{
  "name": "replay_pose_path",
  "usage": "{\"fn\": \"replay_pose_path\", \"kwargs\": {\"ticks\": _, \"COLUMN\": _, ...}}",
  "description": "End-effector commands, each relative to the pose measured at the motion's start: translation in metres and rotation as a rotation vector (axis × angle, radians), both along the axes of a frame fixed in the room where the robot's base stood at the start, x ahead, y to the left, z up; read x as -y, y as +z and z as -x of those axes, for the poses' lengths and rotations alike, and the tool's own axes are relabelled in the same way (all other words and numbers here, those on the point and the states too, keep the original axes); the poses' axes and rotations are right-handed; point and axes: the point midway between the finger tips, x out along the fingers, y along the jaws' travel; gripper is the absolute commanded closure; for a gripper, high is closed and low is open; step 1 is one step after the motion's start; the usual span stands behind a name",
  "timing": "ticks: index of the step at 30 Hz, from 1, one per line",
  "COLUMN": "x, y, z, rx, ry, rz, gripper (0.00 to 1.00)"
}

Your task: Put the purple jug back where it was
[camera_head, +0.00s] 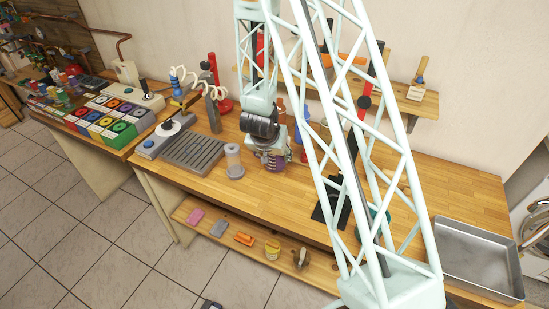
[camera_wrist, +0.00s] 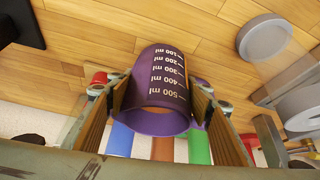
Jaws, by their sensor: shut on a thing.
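The purple jug (camera_wrist: 158,88), with white millilitre marks, sits between my fingers in the wrist view, its open rim toward the camera. My gripper (camera_wrist: 160,98) is shut on it, one finger on each side. In the head view my gripper (camera_head: 271,150) is over the wooden bench, and part of the jug (camera_head: 274,163) shows below it, mostly hidden by the gripper. I cannot tell whether the jug's base touches the bench.
A grey-lidded container (camera_head: 234,160) stands just left of my gripper on the bench (camera_head: 260,197). Coloured bottles (camera_wrist: 163,149) stand close behind the jug. A ribbed grey rack (camera_head: 193,152) lies further left. A metal tray (camera_head: 476,258) is at the right end.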

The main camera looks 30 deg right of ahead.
Motion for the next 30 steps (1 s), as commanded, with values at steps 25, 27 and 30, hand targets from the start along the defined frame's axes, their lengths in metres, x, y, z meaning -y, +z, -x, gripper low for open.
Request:
{"fn": "replay_pose_path", "kwargs": {"ticks": 25, "x": 0.0001, "y": -0.0101, "z": 0.0000, "rx": 0.000, "ry": -0.001, "rz": 0.000, "gripper": 0.39}}
{"fn": "replay_pose_path", "kwargs": {"ticks": 27, "x": 0.0001, "y": -0.0101, "z": -0.0001, "rx": 0.000, "ry": -0.001, "rz": 0.000, "gripper": 0.39}}
{"fn": "replay_pose_path", "kwargs": {"ticks": 30, "x": 0.0001, "y": -0.0101, "z": -0.0001, "rx": 0.000, "ry": -0.001, "rz": 0.000, "gripper": 0.39}}
